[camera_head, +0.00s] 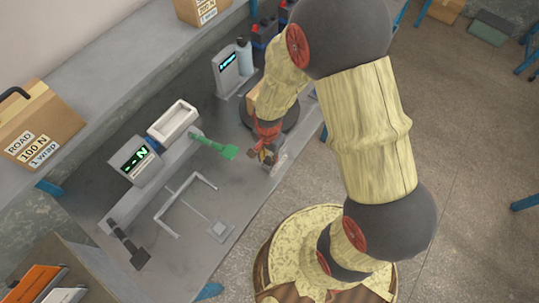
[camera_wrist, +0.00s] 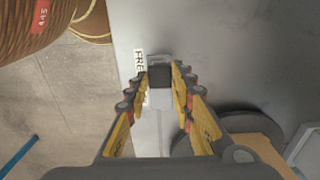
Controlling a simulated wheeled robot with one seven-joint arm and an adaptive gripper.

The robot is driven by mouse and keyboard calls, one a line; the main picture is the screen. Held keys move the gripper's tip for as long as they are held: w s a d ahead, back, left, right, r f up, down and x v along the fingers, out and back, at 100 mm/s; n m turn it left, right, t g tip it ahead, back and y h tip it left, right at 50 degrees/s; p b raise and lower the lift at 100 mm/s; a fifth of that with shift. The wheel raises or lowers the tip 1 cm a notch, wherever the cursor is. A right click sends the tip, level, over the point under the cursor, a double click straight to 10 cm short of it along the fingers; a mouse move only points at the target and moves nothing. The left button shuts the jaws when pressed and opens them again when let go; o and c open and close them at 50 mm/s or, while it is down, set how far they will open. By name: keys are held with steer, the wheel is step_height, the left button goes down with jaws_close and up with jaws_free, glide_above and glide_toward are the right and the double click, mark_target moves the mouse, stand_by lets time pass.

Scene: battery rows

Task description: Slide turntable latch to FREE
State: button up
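The latch shows in the wrist view as a dark block, its knob (camera_wrist: 159,76), with a pale plate (camera_wrist: 160,98) just below it. A white label (camera_wrist: 139,63) reading "FRE", its end hidden by a finger, lies to the left of the knob. My gripper (camera_wrist: 160,75) has a finger on each side of the knob, with no clear gap, and appears shut on it. In the head view my gripper (camera_head: 263,155) is low at the bench's right edge, beside the dark round turntable (camera_head: 291,117). The latch is mostly hidden there.
A green handle (camera_head: 215,146), a white tray (camera_head: 173,121), a display box (camera_head: 134,160) and a grey frame (camera_head: 185,205) are on the bench left of my gripper. A grey bottle (camera_head: 244,56) stands behind. Open floor (camera_head: 475,150) lies to the right.

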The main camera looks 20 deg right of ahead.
mark_target(268, 160)
steer(key=o, duration=0.4)
steer(key=shift+o, duration=0.2)
step_height(268, 160, up, 12)
stand_by(0.5)
stand_by(0.5)
